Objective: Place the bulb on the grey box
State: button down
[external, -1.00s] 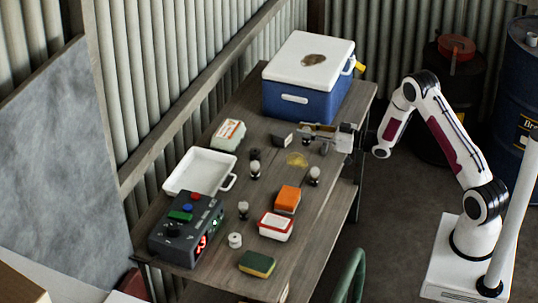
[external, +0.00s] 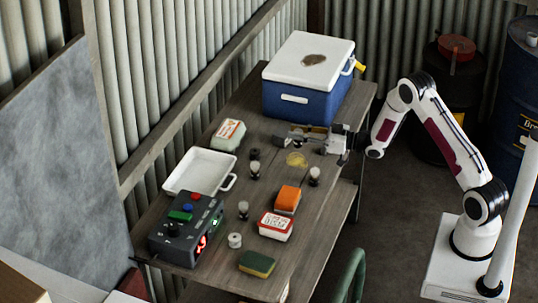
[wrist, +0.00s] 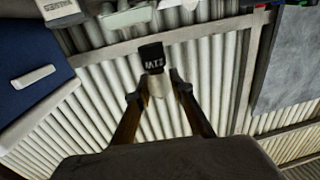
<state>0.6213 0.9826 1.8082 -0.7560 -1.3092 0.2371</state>
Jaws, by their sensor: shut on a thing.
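My gripper (external: 300,137) is at the far part of the table, in front of the blue cooler. In the wrist view the gripper (wrist: 160,82) is shut on a bulb (wrist: 157,84) with a pale glass body and a black lettered base. The wrist picture looks upside down, so the base points toward the table. Other similar bulbs stand on the table, one nearer the right edge (external: 314,175).
The blue cooler (external: 300,105) stands close behind the gripper. A white tray (external: 200,172), a white and red packet (external: 229,134), an orange block (external: 288,199) and a dark control unit (external: 187,229) are on the table (external: 325,207). Its near right side is mostly clear.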

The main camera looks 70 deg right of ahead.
jog(key=w+d+r+m+h, duration=0.1)
jog(key=w+d+r+h, duration=0.1)
jog(key=w, duration=0.3)
notch_tip(320, 180, up, 3)
jog(key=m+g+h, duration=0.2)
jog(key=m+h, duration=0.4)
jog(key=h, duration=0.2)
send_over(283, 132)
jog(key=shift+w+d, duration=0.1)
jog(key=shift+f, duration=0.1)
jog(key=shift+f, duration=3.1)
jog(key=shift+f, duration=1.85)
jog(key=shift+f, duration=0.2)
